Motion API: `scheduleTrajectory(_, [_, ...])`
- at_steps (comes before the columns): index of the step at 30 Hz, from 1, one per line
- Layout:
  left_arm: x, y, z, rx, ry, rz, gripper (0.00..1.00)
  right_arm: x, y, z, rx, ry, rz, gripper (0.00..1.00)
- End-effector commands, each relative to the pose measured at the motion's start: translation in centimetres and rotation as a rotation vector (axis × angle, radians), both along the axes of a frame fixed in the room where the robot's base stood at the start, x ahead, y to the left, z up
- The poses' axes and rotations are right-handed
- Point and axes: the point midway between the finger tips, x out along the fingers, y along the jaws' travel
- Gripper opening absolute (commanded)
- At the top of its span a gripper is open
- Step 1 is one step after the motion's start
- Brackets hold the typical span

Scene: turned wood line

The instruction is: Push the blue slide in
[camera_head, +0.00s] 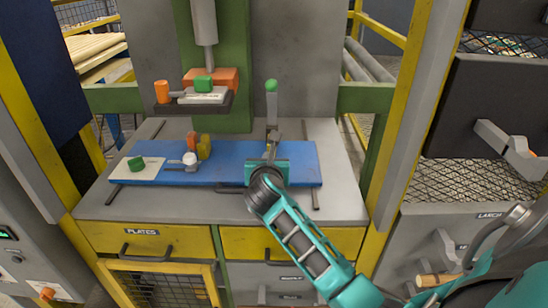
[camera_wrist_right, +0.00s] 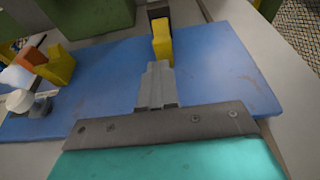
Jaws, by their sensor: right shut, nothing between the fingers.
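The blue slide (camera_head: 230,178) is a wide flat blue board lying across the grey worktop; it also fills much of the right wrist view (camera_wrist_right: 225,85). My right gripper (camera_head: 269,152) reaches over the right half of the slide from the front. Its fingers (camera_wrist_right: 158,68) are shut and empty. Their tips point toward a small yellow block (camera_wrist_right: 161,42) on the slide; I cannot tell whether they touch. The teal wrist hides part of the slide's front edge. My left gripper is not in view.
On the slide's left are a white plate with a green block (camera_head: 136,163), a white-knobbed clamp (camera_head: 190,159) and orange and yellow blocks (camera_head: 204,147). A green-knobbed lever (camera_head: 271,87) stands behind. A press shelf (camera_head: 205,103) overhangs the back. Dark rails run front to back.

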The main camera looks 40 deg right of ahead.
Motion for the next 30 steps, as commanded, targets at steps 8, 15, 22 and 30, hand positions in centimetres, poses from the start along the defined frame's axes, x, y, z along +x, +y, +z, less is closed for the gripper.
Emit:
scheduleTrajectory(8, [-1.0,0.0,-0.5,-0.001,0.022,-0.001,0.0,-3.5,3.3,1.0,0.006,0.004,0.001,0.0])
scheduleTrajectory(15, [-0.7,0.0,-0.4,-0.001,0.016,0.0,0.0,-6.6,5.7,2.2,0.005,0.007,0.002,0.0])
scheduleTrajectory(22, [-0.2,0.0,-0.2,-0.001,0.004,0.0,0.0,-7.7,6.4,2.7,0.003,0.007,0.001,0.0])
scheduleTrajectory(30, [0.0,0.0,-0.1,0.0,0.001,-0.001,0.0,-8.0,5.9,3.0,-0.098,0.012,0.008,0.0])
